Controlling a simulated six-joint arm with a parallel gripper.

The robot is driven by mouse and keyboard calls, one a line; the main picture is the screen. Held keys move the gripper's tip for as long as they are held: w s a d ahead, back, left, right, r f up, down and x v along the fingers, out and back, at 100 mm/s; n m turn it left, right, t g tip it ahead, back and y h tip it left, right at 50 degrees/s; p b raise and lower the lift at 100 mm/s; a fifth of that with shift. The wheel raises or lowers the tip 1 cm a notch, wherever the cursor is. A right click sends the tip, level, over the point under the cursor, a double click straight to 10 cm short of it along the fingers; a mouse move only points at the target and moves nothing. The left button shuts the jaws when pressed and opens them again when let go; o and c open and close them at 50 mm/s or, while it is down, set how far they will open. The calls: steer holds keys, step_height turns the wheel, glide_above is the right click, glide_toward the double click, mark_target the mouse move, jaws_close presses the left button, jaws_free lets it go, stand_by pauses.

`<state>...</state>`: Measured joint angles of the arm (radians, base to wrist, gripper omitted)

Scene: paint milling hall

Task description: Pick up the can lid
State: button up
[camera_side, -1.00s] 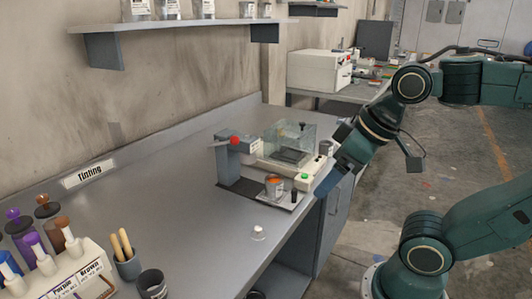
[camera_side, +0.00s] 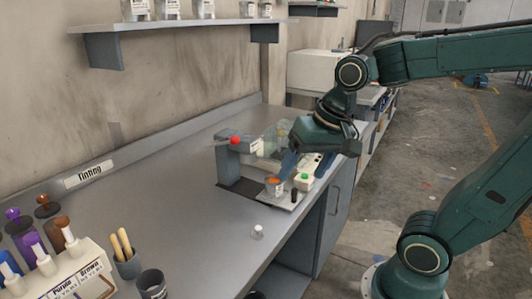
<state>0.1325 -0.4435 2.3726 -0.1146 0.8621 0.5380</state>
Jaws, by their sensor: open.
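I cannot make out the can lid for certain. A small open can (camera_side: 274,187) with orange content stands on the dark base plate of the press-like device (camera_side: 236,145). A small white object (camera_side: 257,232) stands on the bench nearer the camera; it is too small to tell what it is. My gripper (camera_side: 287,168) points down and left over the bench, just above and right of the can, apart from the white object. It is open, with nothing visible in it. My wrist and gripper hide part of the clear-walled balance (camera_side: 272,140).
A green-topped item (camera_side: 304,180) and a small dark item (camera_side: 294,195) are beside the can, near the bench's front edge. A bottle rack (camera_side: 75,275), a brush cup (camera_side: 127,262) and a dark pot (camera_side: 152,284) stand front left. The middle of the bench (camera_side: 185,190) is clear.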

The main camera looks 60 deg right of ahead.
steer(key=w+d+f+m+g+y, duration=0.2)
steer(key=w+d+f+m, duration=0.5)
steer(key=w+f+m, duration=0.4)
steer(key=w+m, duration=0.1)
steer(key=m, duration=0.4)
steer(key=shift+d+f+g+y, duration=0.25)
steer(key=shift+d+g+y, duration=0.05)
steer(key=shift+g, duration=0.1)
steer(key=shift+w, duration=0.1)
glide_above(259, 227)
steer(key=s+d, duration=0.1)
step_height(259, 227, down, 8)
steer(key=shift+f, duration=0.15)
steer(key=shift+f, duration=0.1)
steer(key=shift+x, duration=2.45)
steer(key=shift+w+d, duration=0.15)
steer(key=shift+d, duration=0.05)
steer(key=shift+c, duration=0.2)
